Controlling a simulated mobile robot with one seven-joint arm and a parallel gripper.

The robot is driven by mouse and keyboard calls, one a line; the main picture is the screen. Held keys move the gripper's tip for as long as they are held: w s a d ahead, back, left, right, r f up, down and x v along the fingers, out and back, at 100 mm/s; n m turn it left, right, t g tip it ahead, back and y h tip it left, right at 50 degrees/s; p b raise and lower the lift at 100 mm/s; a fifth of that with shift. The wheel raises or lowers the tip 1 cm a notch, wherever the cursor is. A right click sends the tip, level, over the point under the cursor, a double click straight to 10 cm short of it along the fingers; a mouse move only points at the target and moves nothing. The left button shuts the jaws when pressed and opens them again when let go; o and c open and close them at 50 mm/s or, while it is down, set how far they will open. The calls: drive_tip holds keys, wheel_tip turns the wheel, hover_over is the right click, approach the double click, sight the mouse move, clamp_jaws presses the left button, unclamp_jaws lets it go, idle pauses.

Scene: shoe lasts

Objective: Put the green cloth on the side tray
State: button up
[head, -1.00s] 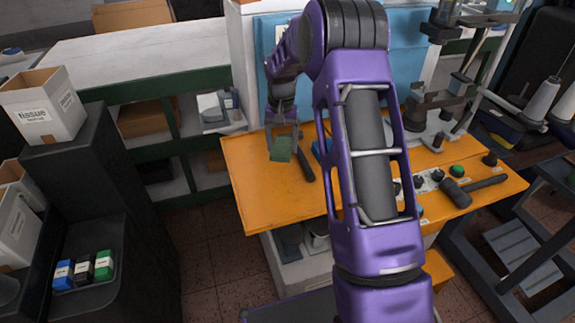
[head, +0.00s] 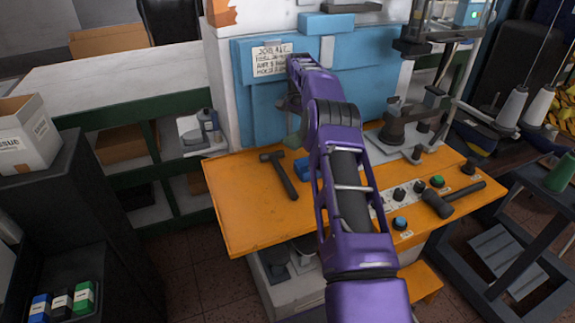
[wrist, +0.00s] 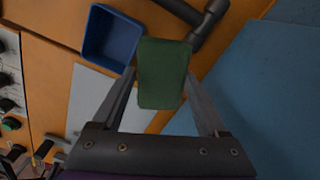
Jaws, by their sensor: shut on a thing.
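My gripper (wrist: 161,80) is shut on the green cloth (wrist: 163,65), which shows as a flat green block between the two fingers in the wrist view. In the head view the green cloth (head: 293,140) is a small patch behind my purple arm, above the back of the orange workbench (head: 232,205). My fingers are mostly hidden there by the arm. I cannot tell for sure which surface is the side tray.
A hammer (head: 281,176) and a blue bin (head: 303,166) are on the bench near my arm. A dark shelf (head: 80,190) with boxes is at left; a dark stand (head: 520,260) is at right.

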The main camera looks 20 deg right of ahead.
wheel_tip(320, 180, down, 3)
drive_tip(key=shift+r, duration=0.2)
wheel_tip(320, 180, down, 4)
drive_tip(key=shift+s+r, duration=0.1)
drive_tip(key=c, duration=0.4)
drive_tip(key=shift+f, duration=0.3)
clamp_jaws()
drive_tip(key=o, duration=1.3)
unclamp_jaws()
drive_tip(key=shift+r, duration=0.1)
wheel_tip(320, 180, up, 11)
drive_tip(key=shift+r+p, duration=0.2)
drive_tip(key=shift+p, duration=0.1)
drive_tip(key=shift+r, duration=0.35)
drive_tip(key=shift+a+r, duration=0.1)
